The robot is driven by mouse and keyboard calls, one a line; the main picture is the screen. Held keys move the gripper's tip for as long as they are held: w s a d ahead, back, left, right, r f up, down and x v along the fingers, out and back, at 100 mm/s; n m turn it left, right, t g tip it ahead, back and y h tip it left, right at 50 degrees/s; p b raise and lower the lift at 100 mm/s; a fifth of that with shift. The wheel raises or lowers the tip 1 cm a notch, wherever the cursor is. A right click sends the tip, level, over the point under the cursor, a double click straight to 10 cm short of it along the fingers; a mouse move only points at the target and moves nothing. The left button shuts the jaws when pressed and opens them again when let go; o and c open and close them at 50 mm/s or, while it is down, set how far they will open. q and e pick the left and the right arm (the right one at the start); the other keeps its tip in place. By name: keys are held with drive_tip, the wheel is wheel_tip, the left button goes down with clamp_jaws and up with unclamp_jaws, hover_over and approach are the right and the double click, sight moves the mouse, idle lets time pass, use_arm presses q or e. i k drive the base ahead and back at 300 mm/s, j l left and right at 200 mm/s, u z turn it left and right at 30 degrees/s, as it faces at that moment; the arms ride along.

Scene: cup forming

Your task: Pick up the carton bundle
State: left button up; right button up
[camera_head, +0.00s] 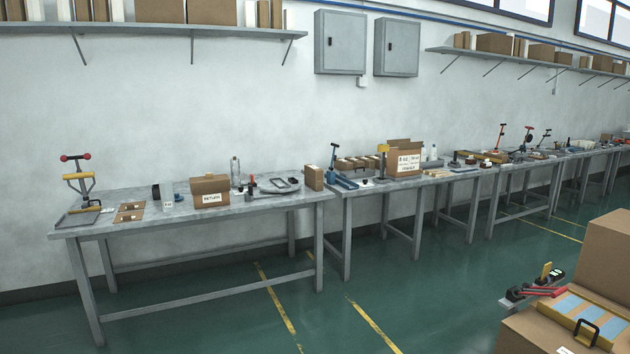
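No single thing is clearly marked as the carton bundle. A row of small brown cartons (357,163) stands on the second table, beside an open cardboard box (404,160) with a white label. Flat brown pieces (131,211) lie on the near left table. A small brown carton (314,178) stands at that table's right end. Neither of my grippers is in view.
A long row of grey tables (190,216) runs along the wall. A box labelled RETURN (210,190) stands on the nearest one. Large cardboard boxes (608,255) and a yellow-framed case (585,318) fill the lower right. The green floor (230,320) in front is clear.

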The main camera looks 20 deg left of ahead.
sight(313, 175)
drive_tip(key=i+l, duration=0.1)
drive_tip(key=i, duration=3.7)
drive_tip(key=j+u, duration=0.05)
drive_tip(key=j, duration=0.1)
